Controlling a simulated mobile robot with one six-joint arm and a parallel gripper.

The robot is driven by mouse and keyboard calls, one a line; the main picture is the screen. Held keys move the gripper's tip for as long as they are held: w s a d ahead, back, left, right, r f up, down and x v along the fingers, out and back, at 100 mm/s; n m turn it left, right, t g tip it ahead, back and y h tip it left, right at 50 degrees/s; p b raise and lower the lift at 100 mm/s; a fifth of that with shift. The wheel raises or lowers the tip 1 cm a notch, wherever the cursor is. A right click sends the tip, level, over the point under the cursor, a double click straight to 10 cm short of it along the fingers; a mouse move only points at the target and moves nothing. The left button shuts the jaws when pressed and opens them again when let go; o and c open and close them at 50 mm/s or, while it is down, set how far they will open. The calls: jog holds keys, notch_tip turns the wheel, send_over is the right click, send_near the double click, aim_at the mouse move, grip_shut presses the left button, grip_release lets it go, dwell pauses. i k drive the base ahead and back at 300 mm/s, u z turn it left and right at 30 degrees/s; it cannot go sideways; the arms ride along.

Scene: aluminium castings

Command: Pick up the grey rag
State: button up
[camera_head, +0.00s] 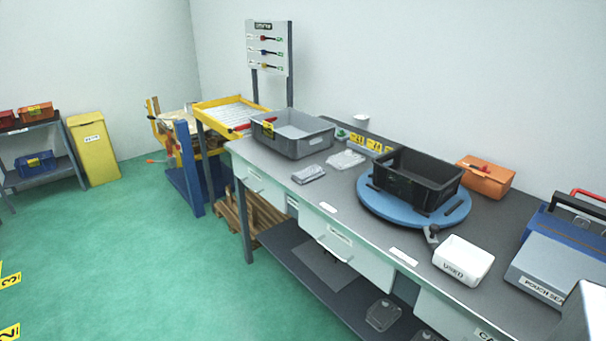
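A small flat grey thing (310,173) lies near the front edge of the workbench (275,168), in front of the grey bin. It may be the grey rag, but it is too small to tell cloth from a casting. A paler, lumpy, whitish-grey thing (345,159) lies just behind it to the right. Both lie apart from the bin and the blue turntable. Another grey piece (383,314) is on the lower shelf. My gripper is not in view.
A grey bin (317,139) stands behind the small grey thing. A black crate (437,184) sits on a blue round turntable (374,206). A white tub (463,261) and orange box (486,178) are to the right. Green floor (150,250) is clear in front.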

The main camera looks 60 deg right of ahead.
aim_at(313, 172)
jog(key=i, duration=0.95)
jog(key=z, duration=0.05)
